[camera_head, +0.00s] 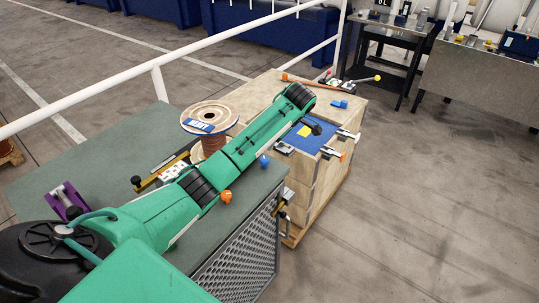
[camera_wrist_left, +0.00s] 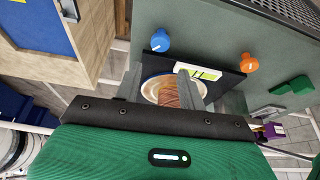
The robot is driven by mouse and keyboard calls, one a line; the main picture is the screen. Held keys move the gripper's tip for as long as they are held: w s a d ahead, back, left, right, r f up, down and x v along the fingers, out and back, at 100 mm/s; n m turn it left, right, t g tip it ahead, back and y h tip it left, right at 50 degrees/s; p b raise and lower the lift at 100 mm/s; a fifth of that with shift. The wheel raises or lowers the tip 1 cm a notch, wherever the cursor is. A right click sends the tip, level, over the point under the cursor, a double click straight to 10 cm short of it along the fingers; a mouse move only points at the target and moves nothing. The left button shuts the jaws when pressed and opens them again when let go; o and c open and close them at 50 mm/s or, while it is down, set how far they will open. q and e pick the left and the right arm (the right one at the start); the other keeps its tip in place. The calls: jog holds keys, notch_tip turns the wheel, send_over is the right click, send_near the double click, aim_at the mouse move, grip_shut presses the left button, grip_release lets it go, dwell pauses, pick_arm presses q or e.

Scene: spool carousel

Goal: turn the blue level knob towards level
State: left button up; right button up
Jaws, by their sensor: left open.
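The blue level knob (camera_head: 264,160) sits near the right edge of the green-grey table top (camera_head: 95,150). In the left wrist view the blue knob (camera_wrist_left: 160,40) has a white mark and lies beyond the fingertips, a little above them. My left gripper (camera_wrist_left: 158,74) is open, with nothing between its fingers; the blue knob is apart from it. In the head view my green arm reaches across the table and hides most of that gripper. My right gripper is not in view.
An orange knob (camera_head: 226,196) stands near the blue one. A copper-wire spool (camera_head: 210,118) stands behind my arm. A wooden crate stack (camera_head: 330,105) with a blue panel (camera_head: 307,138) stands at the right. A white rail (camera_head: 160,82) runs behind. The floor at right is clear.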

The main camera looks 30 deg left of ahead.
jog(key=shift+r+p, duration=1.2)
jog(key=shift+p, duration=0.3)
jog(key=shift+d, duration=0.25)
